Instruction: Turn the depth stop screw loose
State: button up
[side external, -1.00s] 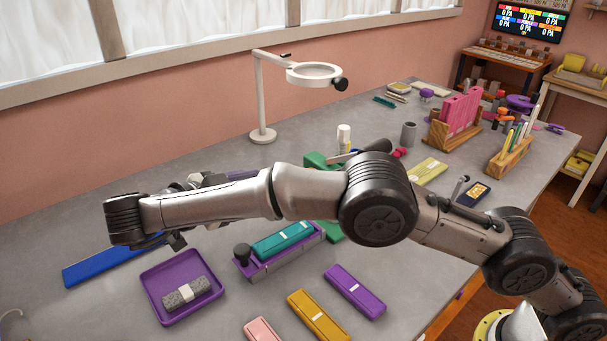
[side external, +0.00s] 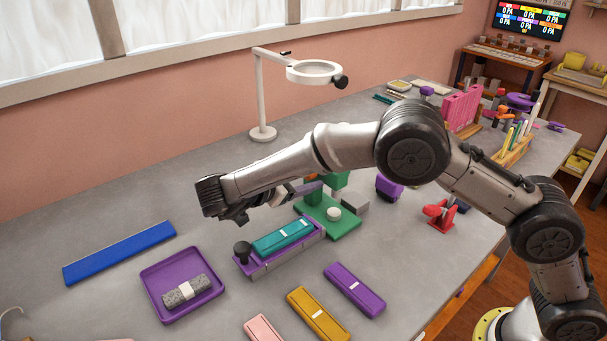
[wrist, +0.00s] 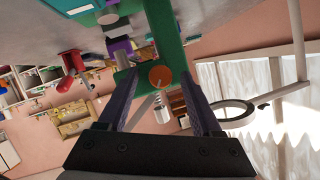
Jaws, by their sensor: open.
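A green press (side external: 335,218) with a flat base and a round white pad stands behind the teal bar at mid-table. Its upper part is partly hidden by my arm in the side view. In the wrist view the green press (wrist: 163,35) runs down from the top, with a round orange screw head (wrist: 161,77) on it. My gripper (wrist: 153,84) is open, its two fingers on either side of the orange head in that view. I cannot tell whether they touch it. In the side view my gripper (side external: 312,187) is level beside the press's upper part.
A purple holder with a teal bar (side external: 282,237) and black knob lies in front of the press. A purple tray (side external: 152,264), blue strip (side external: 120,252), yellow bar (side external: 317,313) and red stand (side external: 438,215) lie around. A magnifier lamp (side external: 262,95) stands behind.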

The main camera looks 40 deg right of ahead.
grip_shut()
dwell(0.4)
jog(key=shift+w+n+g, duration=0.15)
jog(key=shift+n+g, duration=0.95)
jog(key=shift+n, duration=0.35)
jog(key=shift+w+n+g, duration=0.15)
jog(key=shift+n+g, duration=0.95)
jog(key=shift+n, duration=0.35)
grip_release()
